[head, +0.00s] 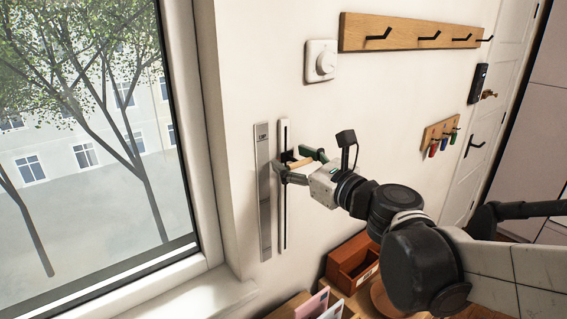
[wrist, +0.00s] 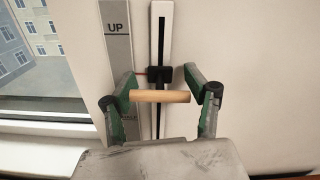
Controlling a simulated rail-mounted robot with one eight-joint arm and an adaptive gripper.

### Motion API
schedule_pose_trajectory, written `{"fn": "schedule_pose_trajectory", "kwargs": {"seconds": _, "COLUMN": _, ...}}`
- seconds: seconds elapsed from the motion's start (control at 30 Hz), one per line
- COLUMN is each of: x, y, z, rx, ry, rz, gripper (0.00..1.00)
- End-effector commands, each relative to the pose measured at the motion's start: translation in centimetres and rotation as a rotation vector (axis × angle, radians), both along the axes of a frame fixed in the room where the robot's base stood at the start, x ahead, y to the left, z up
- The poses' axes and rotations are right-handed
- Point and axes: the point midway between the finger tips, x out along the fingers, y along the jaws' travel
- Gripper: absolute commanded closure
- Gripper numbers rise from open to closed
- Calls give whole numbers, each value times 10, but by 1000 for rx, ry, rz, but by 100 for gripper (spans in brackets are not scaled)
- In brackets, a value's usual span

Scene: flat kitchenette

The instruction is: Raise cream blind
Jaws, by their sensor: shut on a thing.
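A vertical white track with a dark slot (head: 284,220) is on the wall right of the window; it also shows in the wrist view (wrist: 152,40). A black slider (wrist: 157,75) on it carries a short wooden handle (wrist: 160,96), which shows small in the head view (head: 303,162). My gripper (wrist: 160,101) is shut on the wooden handle, with a green-padded finger at each end. The handle is in the upper part of the track. A grey plate marked UP (wrist: 116,45) is just left of the track. The cream blind is not seen over the visible window glass (head: 90,130).
A small key rack (head: 440,134) hangs at the right. A brown box (head: 352,264) stands below my arm. The window sill (head: 190,298) juts out at lower left.

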Motion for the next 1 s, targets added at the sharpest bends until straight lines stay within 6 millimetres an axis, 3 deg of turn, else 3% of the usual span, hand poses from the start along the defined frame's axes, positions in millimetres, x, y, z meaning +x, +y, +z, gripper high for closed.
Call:
{"fn": "schedule_pose_trajectory", "kwargs": {"seconds": 0.03, "x": -1, "y": 0, "z": 14, "rx": 3, "ry": 1, "rz": -1, "gripper": 96}}
{"fn": "schedule_pose_trajectory", "kwargs": {"seconds": 0.1, "x": 0, "y": 0, "z": 25, "rx": 3, "ry": 1, "rz": -1, "gripper": 96}}
{"fn": "schedule_pose_trajectory", "kwargs": {"seconds": 0.3, "x": -1, "y": 0, "z": 44, "rx": 3, "ry": 1, "rz": -1, "gripper": 96}}
{"fn": "schedule_pose_trajectory", "kwargs": {"seconds": 0.83, "x": 0, "y": 0, "z": 51, "rx": 3, "ry": 1, "rz": -1, "gripper": 96}}
{"fn": "schedule_pose_trajectory", "kwargs": {"seconds": 0.87, "x": 0, "y": 0, "z": 51, "rx": 3, "ry": 1, "rz": -1, "gripper": 46}}
{"fn": "schedule_pose_trajectory", "kwargs": {"seconds": 1.0, "x": 0, "y": 0, "z": 50, "rx": 2, "ry": 0, "rz": -1, "gripper": 32}}
